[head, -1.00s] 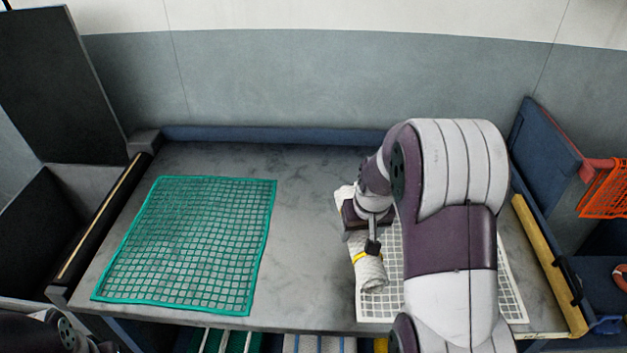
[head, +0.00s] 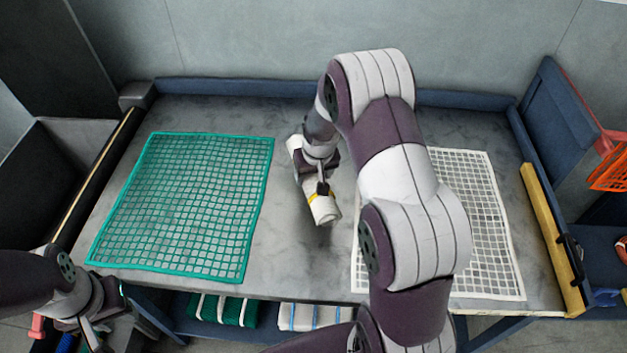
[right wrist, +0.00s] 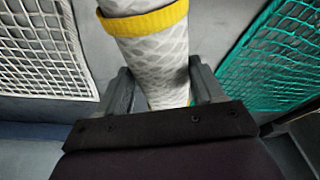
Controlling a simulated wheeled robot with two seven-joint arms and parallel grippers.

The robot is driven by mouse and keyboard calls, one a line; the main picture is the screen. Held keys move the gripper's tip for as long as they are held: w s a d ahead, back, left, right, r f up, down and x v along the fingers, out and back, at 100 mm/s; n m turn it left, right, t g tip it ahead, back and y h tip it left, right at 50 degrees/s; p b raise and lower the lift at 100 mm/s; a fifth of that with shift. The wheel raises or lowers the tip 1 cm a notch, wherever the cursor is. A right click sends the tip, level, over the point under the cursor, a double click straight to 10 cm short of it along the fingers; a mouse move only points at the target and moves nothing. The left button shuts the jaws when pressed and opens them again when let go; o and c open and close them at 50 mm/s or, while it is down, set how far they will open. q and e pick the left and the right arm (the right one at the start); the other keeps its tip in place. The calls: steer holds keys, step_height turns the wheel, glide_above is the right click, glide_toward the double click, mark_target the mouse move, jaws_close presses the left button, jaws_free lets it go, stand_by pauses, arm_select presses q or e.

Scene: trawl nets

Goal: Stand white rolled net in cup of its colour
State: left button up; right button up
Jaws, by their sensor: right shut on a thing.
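A white rolled net (head: 325,210) with a yellow band is in my right gripper (head: 322,187), near the middle of the table. The roll lies tilted across the jaws, with one end showing behind the wrist and the other toward the front edge. In the right wrist view the roll (right wrist: 150,55) runs between the two fingers of my right gripper (right wrist: 160,90), which are shut on it. My left gripper (head: 92,328) is at the lower left, by the table's front corner; its jaws are not clear. I cannot make out a white cup in these views.
A green net (head: 185,205) lies flat on the left of the table, a white net (head: 480,220) on the right, partly behind my right arm. Bare table (head: 290,255) lies between them. Folded nets (head: 310,317) sit on a shelf below. A yellow bar (head: 552,235) edges the right side.

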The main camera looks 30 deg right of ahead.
step_height(320, 180, down, 4)
steer(key=shift+r, duration=0.15)
steer(key=shift+w, duration=0.1)
steer(key=shift+f, duration=0.2)
steer(key=o, duration=1.6)
steer(key=shift+f, duration=0.1)
